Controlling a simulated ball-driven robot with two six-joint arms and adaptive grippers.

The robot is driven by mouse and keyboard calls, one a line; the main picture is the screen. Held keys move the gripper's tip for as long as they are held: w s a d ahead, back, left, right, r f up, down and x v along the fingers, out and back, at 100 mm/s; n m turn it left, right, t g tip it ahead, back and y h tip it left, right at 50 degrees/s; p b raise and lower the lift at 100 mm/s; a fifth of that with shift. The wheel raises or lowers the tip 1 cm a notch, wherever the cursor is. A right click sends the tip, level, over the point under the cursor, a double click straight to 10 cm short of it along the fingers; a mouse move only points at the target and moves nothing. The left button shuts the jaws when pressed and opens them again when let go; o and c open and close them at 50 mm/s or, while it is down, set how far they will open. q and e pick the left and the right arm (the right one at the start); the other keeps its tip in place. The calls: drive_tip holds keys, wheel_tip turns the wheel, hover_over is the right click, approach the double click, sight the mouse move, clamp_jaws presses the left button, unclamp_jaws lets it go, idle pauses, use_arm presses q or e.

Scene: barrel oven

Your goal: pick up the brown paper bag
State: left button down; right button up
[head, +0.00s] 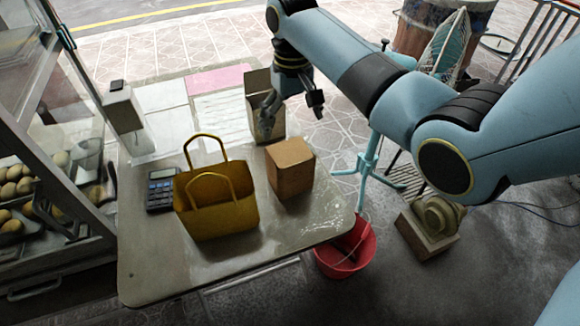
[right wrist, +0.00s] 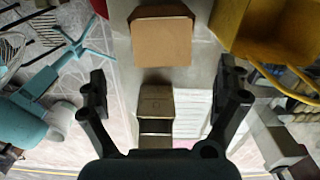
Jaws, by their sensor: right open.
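An open-topped brownish paper bag (head: 268,132) stands upright at the back right of the table in the head view. It also shows in the right wrist view (right wrist: 155,106), in the gap between my fingers. My right gripper (head: 292,103) is open and empty, and one finger overlaps the bag in the head view. In the right wrist view the fingers (right wrist: 162,82) are spread wide, one on each side of the bag, with no visible contact. How far they are from it I cannot tell. My left gripper is not in view.
A closed brown box (head: 290,170) stands in front of the bag. A mustard-yellow handled bag (head: 218,212) and a calculator (head: 162,190) are to its left on the grey table (head: 160,278). A red bucket (head: 347,250) stands by the table's front right edge.

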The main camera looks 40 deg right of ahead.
sight(291, 151)
wheel_tip(291, 151, down, 8)
drive_tip(key=shift+w+f, duration=0.15)
drive_tip(key=shift+f, duration=0.1)
drive_tip(key=shift+c, duration=0.3)
drive_tip(key=c, duration=1.2)
